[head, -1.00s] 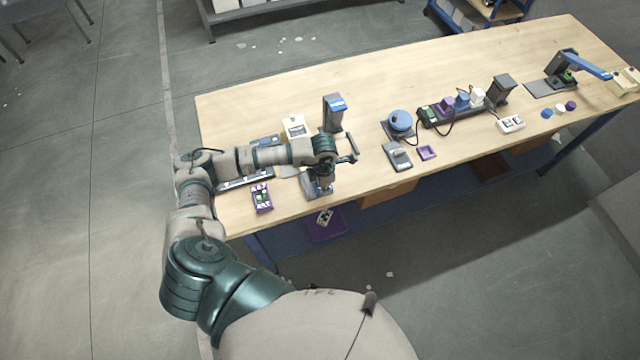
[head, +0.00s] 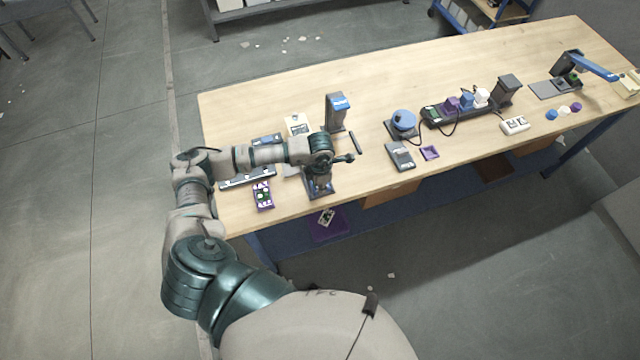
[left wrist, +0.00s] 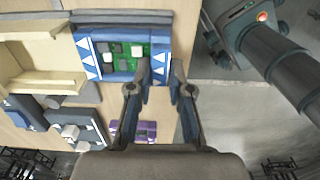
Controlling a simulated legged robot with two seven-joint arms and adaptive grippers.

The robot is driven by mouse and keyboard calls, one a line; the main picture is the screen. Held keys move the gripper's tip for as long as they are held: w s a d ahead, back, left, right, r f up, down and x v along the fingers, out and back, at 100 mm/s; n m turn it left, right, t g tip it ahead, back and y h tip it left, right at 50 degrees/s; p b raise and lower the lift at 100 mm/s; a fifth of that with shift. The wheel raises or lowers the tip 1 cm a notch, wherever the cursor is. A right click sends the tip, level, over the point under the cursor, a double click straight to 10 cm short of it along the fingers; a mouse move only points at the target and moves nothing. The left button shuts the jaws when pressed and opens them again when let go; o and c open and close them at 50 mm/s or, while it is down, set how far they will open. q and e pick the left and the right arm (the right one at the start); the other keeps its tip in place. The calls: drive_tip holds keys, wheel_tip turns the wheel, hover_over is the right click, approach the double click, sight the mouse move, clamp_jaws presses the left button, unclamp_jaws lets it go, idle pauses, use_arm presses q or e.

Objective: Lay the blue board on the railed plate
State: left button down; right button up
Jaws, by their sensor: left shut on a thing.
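The blue board (left wrist: 85,58), with white triangles and a green circuit patch with grey and white blocks, lies below my left gripper (left wrist: 162,75) in the left wrist view. My left gripper is shut on the board's near edge. In the head view the left gripper (head: 319,182) points down over the grey railed plate (head: 326,194) near the table's front edge. A grey rail (left wrist: 120,17) runs along the board's far side in the left wrist view. The board hides most of the plate, and I cannot tell whether they touch. My right gripper is not in view.
A dark unit with white triangles (left wrist: 90,120) and a purple tray (head: 263,195) lie left of the plate. A grey post (head: 335,112) and a cream box (head: 296,125) stand behind. A blue round device (head: 402,122) is farther right. The back of the table is mostly clear.

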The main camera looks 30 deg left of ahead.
use_arm(q)
drive_tip(key=shift+a+f, duration=0.15)
drive_tip(key=shift+a, duration=0.4)
drive_tip(key=shift+a+f, duration=0.1)
drive_tip(key=shift+f+b, duration=0.1)
drive_tip(key=shift+b, duration=0.25)
drive_tip(key=shift+d, duration=0.3)
drive_tip(key=c, duration=1)
unclamp_jaws()
drive_tip(key=shift+a, duration=0.2)
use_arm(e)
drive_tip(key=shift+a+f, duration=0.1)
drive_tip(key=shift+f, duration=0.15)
use_arm(q)
drive_tip(key=o, duration=0.4)
drive_tip(key=shift+o, duration=0.2)
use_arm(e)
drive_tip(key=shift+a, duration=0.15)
